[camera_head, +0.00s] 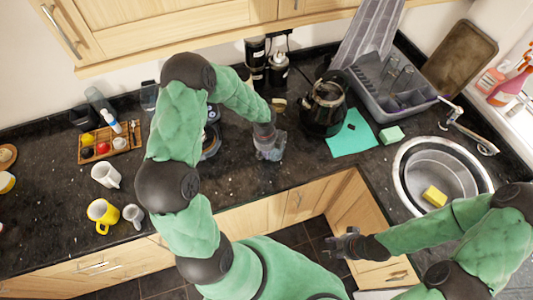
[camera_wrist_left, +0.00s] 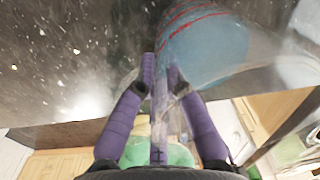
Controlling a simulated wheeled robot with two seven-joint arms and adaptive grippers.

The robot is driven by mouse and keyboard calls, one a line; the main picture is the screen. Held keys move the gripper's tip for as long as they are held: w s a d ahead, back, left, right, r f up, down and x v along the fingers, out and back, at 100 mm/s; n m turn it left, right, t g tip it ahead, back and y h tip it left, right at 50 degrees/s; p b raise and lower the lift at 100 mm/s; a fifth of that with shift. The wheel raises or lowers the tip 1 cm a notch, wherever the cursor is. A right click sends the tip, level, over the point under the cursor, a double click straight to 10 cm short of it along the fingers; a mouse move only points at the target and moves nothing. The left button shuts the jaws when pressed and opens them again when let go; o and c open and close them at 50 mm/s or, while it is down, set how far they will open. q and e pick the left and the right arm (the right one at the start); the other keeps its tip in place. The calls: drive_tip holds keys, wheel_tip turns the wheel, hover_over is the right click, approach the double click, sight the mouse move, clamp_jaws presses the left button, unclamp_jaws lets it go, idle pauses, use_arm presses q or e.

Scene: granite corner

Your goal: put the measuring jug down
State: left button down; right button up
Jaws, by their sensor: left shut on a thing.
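My left gripper (camera_head: 270,150) is over the dark counter near its front edge, in the middle of the head view. In the left wrist view its two purple fingers (camera_wrist_left: 161,72) are shut on the measuring jug (camera_wrist_left: 205,42), which is clear with red marks and a bluish body. The jug lies beyond and right of the fingertips. In the head view I cannot make out the jug apart from the gripper, nor whether its base touches the counter. My right gripper (camera_head: 343,243) is in front of the corner cabinets; its fingers are too small to read.
A dark kettle (camera_head: 323,105) and a teal cloth (camera_head: 352,136) lie right of the left gripper. A round dark object (camera_head: 210,142) is partly hidden behind my left arm. Mugs (camera_head: 103,213) stand at left, the sink (camera_head: 440,170) at right. Counter before the kettle is clear.

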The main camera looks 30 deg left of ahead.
use_arm(q)
drive_tip(key=shift+w+f, duration=0.1)
drive_tip(key=shift+f, duration=0.6)
drive_tip(key=c, duration=1.8)
unclamp_jaws()
drive_tip(key=shift+f, duration=0.15)
drive_tip(key=o, duration=0.5)
